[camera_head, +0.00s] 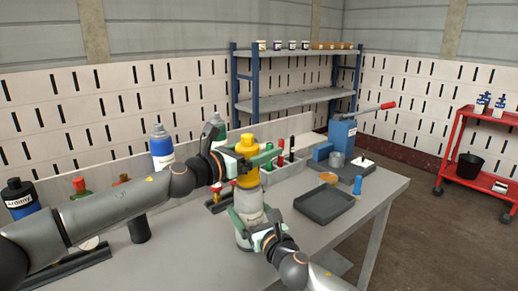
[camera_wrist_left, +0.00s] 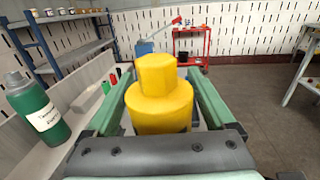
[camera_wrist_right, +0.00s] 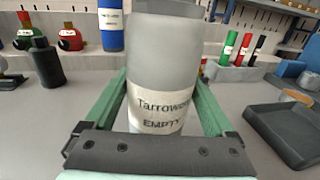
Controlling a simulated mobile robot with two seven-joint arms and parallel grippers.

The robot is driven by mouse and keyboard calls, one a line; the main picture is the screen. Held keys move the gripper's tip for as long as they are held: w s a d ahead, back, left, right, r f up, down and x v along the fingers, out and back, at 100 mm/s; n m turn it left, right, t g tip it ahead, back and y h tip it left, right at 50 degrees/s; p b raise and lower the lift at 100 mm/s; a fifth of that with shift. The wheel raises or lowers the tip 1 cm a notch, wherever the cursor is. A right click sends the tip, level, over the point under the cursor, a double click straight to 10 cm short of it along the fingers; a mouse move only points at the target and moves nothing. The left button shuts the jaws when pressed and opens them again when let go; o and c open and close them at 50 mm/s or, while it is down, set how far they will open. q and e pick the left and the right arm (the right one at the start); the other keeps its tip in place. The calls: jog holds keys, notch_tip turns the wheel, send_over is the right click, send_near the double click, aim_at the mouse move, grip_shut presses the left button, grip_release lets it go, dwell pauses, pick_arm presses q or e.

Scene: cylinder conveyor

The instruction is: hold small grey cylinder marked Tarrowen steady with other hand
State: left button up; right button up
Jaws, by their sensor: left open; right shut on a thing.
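The small grey cylinder marked Tarrowen (camera_head: 248,203) stands upright on the bench; its label, also reading EMPTY, shows in the right wrist view (camera_wrist_right: 160,75). My right gripper (camera_head: 257,221) is shut around its body, fingers on both sides. A yellow stepped cap (camera_wrist_left: 160,100) tops the cylinder and also shows in the head view (camera_head: 248,178). My left gripper (camera_head: 254,160) is open, with its green fingers on either side of the yellow cap. Whether they touch it cannot be told. The cylinder's lower part is partly hidden by my right gripper.
A dark tray (camera_head: 324,204) lies to the right on the bench, with a blue-handled thing (camera_head: 357,186) beside it. A blue press (camera_head: 341,135) stands behind. Blue (camera_head: 161,146) and green (camera_wrist_left: 38,108) bottles stand at the left and back. The bench front right is clear.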

pick_arm(q)
jog(key=shift+s+d+r+m+g+h, duration=0.1)
jog(key=shift+s+d+m+g+h, duration=0.1)
jog(key=shift+m+g+h, duration=0.85)
jog(key=shift+s+d+f+m+g+h, duration=0.1)
jog(key=shift+s+m+g+h, duration=0.2)
jog(key=shift+m+g, duration=0.8)
jog(key=shift+s+d+r+m+g+h, duration=0.15)
jog(key=shift+m+g+h, duration=0.45)
jog(key=shift+g, duration=0.95)
jog(key=shift+s+m+g, duration=0.2)
jog(key=shift+m+g, duration=0.05)
jog(key=shift+g, duration=0.15)
grip_shut()
